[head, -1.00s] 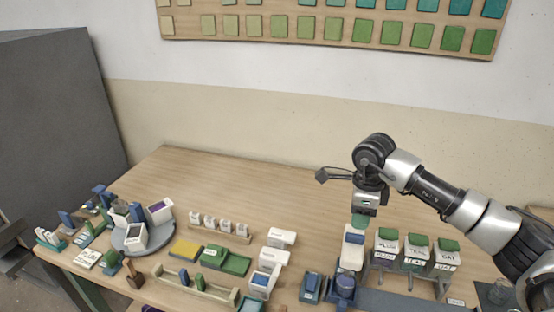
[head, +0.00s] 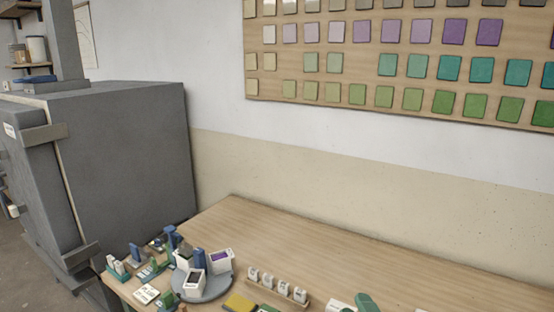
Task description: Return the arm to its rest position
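Most of my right arm has dropped out of the head view. A rounded green piece (head: 365,302) stands up at the bottom edge, beside a white box (head: 340,306). I cannot tell whether it is a tip of my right gripper or a thing at it. The rest of the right gripper is cut off below, so its fingers do not show. My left gripper and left arm are not in view. The row of green-topped buckets is also out of view.
The wooden table (head: 330,255) is bare towards the wall. A grey turntable (head: 205,288) with boxes and a rack of small white pieces (head: 278,287) stand at the front. A big grey cabinet (head: 125,150) is at the left. A tile board (head: 400,95) hangs above.

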